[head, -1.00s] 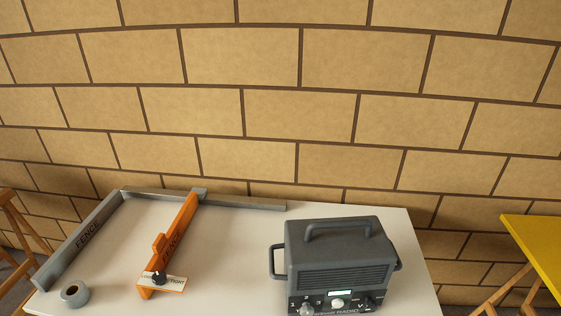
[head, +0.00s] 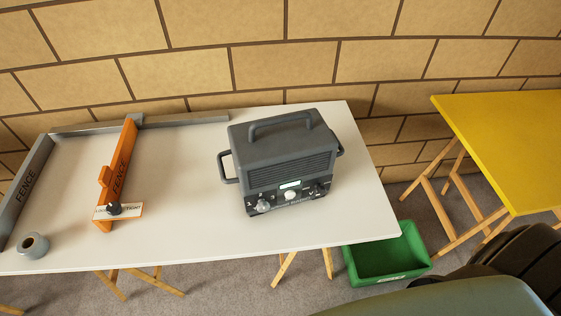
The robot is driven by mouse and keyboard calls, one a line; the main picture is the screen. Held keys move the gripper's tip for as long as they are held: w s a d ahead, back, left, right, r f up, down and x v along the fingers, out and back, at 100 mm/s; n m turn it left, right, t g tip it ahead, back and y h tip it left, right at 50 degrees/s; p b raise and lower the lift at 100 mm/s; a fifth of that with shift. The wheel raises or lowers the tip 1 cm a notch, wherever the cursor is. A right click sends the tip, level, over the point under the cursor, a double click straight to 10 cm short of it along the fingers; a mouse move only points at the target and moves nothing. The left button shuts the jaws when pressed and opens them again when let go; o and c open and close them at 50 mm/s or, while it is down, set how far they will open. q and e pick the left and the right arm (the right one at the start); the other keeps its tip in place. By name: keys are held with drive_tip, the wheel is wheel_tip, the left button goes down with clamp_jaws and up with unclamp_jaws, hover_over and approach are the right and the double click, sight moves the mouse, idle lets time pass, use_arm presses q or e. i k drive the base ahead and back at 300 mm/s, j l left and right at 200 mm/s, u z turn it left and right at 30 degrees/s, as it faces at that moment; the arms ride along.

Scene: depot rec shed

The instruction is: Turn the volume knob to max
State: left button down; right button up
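A dark grey radio (head: 283,160) with a top handle and side handles stands upright on the white table. Its front panel faces me and carries a small lit display (head: 290,184). A pale knob (head: 263,205) is at the panel's left, a white round control (head: 291,195) is near the middle, and a dark knob (head: 317,190) is at the right. The panel's lettering is too small to read, so I cannot tell the volume knob's setting. Neither of my grippers is in view.
The white table (head: 190,200) bears an orange fence (head: 119,170) with a dark knob, grey rails (head: 32,180) and a small grey ring (head: 33,245). Dark shapes fill the lower right corner.

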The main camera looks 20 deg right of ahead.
sight(319, 191)
drive_tip(key=i+l+z, duration=0.1)
drive_tip(key=z, duration=0.95)
